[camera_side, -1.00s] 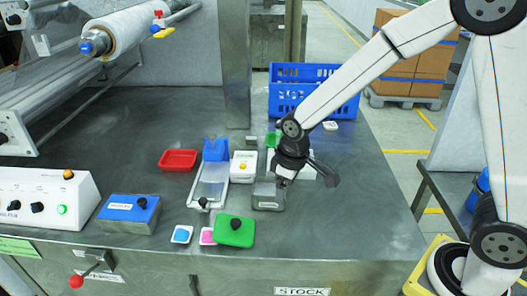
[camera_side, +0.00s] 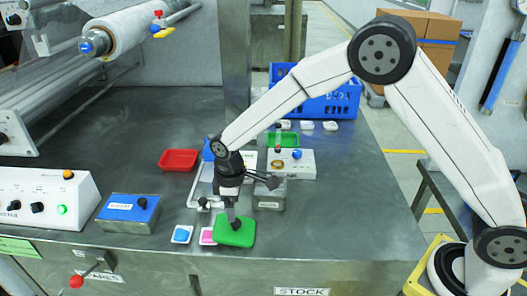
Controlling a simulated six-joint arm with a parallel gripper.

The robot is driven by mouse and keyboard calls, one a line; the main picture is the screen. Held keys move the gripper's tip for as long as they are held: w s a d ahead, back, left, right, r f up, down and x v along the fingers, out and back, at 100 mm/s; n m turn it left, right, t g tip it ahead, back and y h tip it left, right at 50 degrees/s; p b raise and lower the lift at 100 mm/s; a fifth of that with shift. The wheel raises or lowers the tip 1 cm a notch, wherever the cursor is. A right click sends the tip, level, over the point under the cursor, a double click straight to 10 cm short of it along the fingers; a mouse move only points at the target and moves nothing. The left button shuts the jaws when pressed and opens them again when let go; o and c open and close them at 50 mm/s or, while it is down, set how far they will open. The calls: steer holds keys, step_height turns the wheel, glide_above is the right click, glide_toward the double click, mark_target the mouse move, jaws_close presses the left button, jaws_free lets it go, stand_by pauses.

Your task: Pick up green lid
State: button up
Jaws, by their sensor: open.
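The green lid (camera_side: 234,236) lies flat near the front of the table, right of two small dishes. Its dark knob is mostly hidden by my gripper (camera_side: 231,218). My gripper points down over the lid's middle with its fingertips at the knob. The jaws are open; whether they touch the knob cannot be told from this view.
Small dishes with blue (camera_side: 181,234) and pink (camera_side: 207,236) contents sit left of the lid. A grey metal box (camera_side: 269,194) stands behind it to the right. A blue-lidded box (camera_side: 129,212) is at left, and a red tray (camera_side: 179,160) is farther back. Table right of the lid is clear.

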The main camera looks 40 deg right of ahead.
mark_target(235, 227)
steer(key=shift+w+d+f, duration=0.1)
steer(key=shift+f, duration=1.65)
steer(key=shift+w+d+f, duration=0.1)
steer(key=shift+f, duration=1.65)
jaws_close()
